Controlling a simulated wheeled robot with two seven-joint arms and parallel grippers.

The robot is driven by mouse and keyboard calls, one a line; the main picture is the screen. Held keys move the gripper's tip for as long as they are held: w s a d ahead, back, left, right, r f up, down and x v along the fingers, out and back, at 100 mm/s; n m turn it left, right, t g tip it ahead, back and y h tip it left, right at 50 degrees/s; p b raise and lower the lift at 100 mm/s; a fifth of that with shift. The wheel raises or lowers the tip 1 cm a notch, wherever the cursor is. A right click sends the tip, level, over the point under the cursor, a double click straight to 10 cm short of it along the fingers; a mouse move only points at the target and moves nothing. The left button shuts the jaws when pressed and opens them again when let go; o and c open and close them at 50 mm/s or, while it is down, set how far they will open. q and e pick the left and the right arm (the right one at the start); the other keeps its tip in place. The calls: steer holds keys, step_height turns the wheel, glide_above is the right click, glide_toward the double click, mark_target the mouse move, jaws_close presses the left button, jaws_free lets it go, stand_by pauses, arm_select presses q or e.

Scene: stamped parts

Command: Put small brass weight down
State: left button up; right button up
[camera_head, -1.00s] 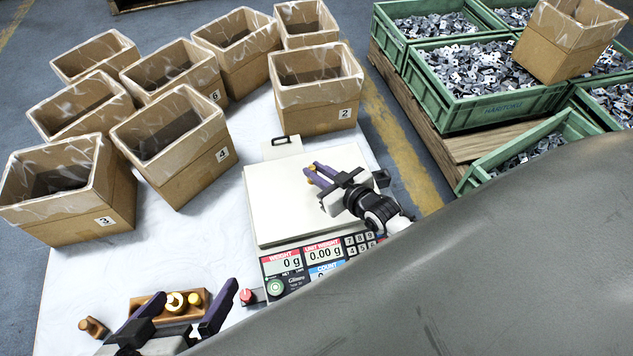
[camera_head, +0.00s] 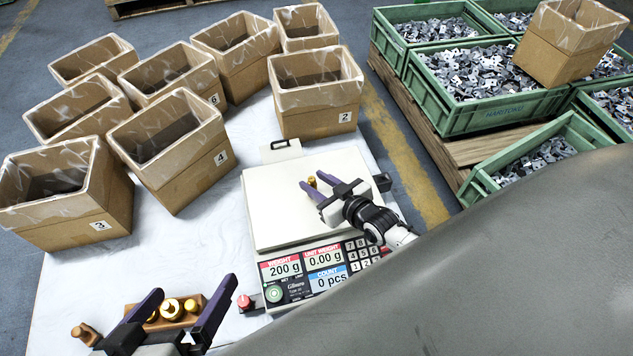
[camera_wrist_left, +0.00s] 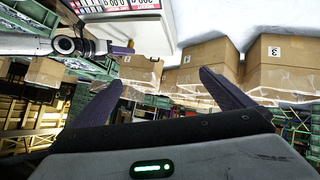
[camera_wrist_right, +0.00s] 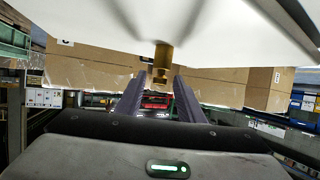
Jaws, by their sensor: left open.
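The small brass weight (camera_head: 312,181) stands on the white pan (camera_head: 270,215) of the counting scale. It shows in the right wrist view (camera_wrist_right: 162,58), touching the pan, with a gap to the finger on each side. My right gripper (camera_head: 314,184) is open, its fingertips around or just short of the weight. The scale display (camera_head: 285,269) reads 200 g. My left gripper (camera_head: 190,296) is open and empty at the lower left, near the wooden block (camera_head: 203,299) with larger brass weights (camera_head: 171,308); its fingers partly hide the block.
Another brass piece (camera_head: 86,334) lies left of the block. A red button (camera_head: 244,301) sits beside the scale. Several lined cardboard boxes (camera_head: 318,118) stand behind and left. Green crates of metal parts (camera_head: 490,118) stand at right.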

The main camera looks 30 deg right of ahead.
steer(key=shift+s+r, duration=0.2)
steer(key=shift+s, duration=0.05)
arm_select(q)
steer(key=shift+s+a+f+g+y+p, duration=0.2)
steer(key=shift+a+f+g+y+p, duration=0.15)
steer(key=shift+a+f+p, duration=0.4)
steer(key=shift+s+a+f+g+y+p, duration=0.25)
steer(key=shift+f+y+p, duration=0.2)
steer(key=shift+p, duration=0.6)
steer(key=shift+s+a+f+g+y+p, duration=0.15)
steer(key=shift+a+f+g+y+p, duration=0.15)
steer(key=shift+a+f+p, duration=0.5)
arm_select(e)
steer(key=v, duration=1.1)
steer(key=shift+s, duration=0.2)
arm_select(q)
steer(key=shift+d+r, duration=0.1)
steer(key=shift+d, duration=0.1)
arm_select(e)
steer(key=shift+d+r, duration=0.1)
